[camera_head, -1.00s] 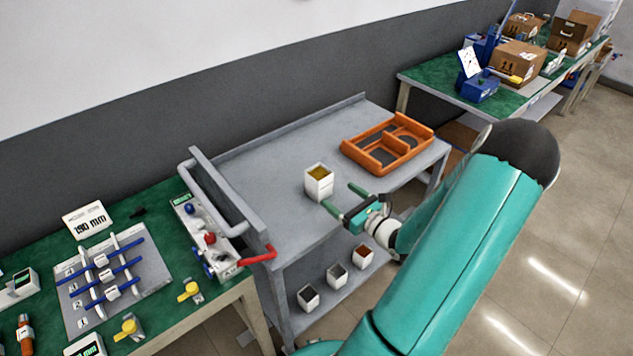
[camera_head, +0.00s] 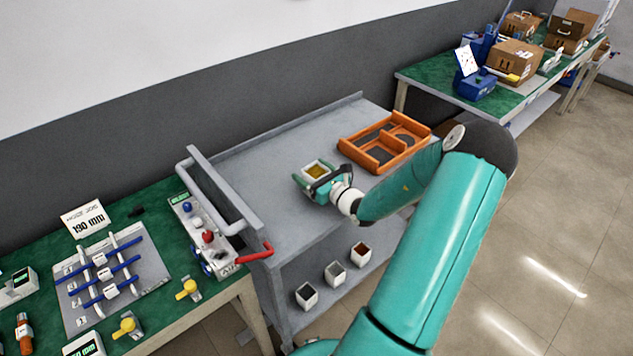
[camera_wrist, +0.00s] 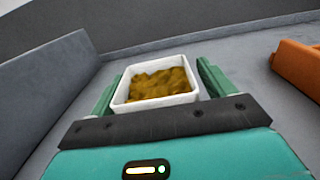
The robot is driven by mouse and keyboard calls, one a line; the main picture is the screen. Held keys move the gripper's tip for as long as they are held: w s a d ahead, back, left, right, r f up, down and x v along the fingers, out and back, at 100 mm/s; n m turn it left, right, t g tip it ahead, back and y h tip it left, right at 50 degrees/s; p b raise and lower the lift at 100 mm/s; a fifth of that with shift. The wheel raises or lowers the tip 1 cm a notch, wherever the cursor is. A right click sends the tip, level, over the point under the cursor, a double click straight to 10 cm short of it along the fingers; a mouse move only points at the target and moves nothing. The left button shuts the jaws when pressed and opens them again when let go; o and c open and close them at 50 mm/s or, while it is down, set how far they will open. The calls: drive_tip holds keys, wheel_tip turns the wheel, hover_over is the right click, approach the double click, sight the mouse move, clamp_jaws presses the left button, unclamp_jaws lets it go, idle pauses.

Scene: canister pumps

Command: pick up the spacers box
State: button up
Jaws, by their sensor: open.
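A white open-topped box (camera_head: 316,168) filled with small brass-coloured pieces stands on the top shelf of the grey cart (camera_head: 280,155); I take it as the spacers box, though no label shows. My gripper (camera_head: 311,178) is around it, one finger on each side. In the wrist view the white box (camera_wrist: 155,85) sits between the two green fingers of my gripper (camera_wrist: 157,90). The jaws are open, with a small gap showing at the sides. The lower part of the box is hidden by my gripper.
An orange divided tray (camera_head: 385,142) lies right of the box on the cart. Several small boxes stand on the lower shelf (camera_head: 334,273). The cart's grey handle (camera_head: 215,195) and raised edge are at left. A green workbench (camera_head: 150,215) adjoins at left.

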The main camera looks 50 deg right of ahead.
drive_tip(key=c, duration=1.2)
drive_tip(key=shift+c, duration=0.2)
